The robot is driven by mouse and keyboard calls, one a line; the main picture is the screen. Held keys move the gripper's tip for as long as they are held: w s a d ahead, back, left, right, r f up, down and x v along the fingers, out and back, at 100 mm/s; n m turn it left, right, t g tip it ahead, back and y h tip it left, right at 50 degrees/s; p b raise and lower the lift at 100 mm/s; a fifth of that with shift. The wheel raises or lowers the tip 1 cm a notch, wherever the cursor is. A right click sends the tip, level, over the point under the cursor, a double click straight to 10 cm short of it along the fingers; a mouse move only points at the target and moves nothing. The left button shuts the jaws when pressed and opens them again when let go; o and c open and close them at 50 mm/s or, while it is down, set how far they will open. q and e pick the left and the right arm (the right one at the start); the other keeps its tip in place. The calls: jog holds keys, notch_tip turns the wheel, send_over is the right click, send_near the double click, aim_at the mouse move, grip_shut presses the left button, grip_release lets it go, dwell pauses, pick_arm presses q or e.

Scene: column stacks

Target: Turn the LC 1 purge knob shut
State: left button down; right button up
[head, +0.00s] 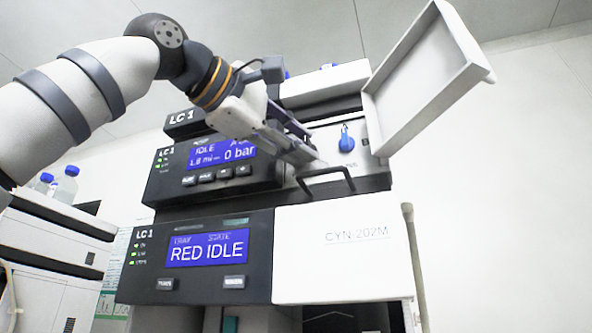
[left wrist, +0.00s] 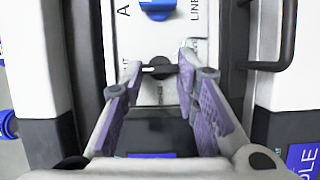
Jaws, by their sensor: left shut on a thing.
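The LC 1 pump module (head: 215,160) has a recessed white panel behind its raised cover. In the left wrist view a dark round knob with a thin bar across it, which I take for the purge knob (left wrist: 161,70), sits on this panel between my fingertips. My left gripper (head: 312,158) reaches the panel from the left and is shut on this knob; its fingers also show in the left wrist view (left wrist: 157,72). In the head view the gripper hides the knob. My right gripper is not in view.
A blue knob (head: 346,140) is on the same panel, close to the gripper. The white cover (head: 425,80) stands open at upper right. A dark handle (head: 326,178) juts out just below the gripper. A lower module (head: 340,245) reads RED IDLE. Bottles (head: 66,186) stand at left.

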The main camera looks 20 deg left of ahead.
pick_arm(q)
jog(key=c, duration=1.5)
grip_release()
jog(key=v, duration=1.2)
jog(key=shift+f, duration=0.1)
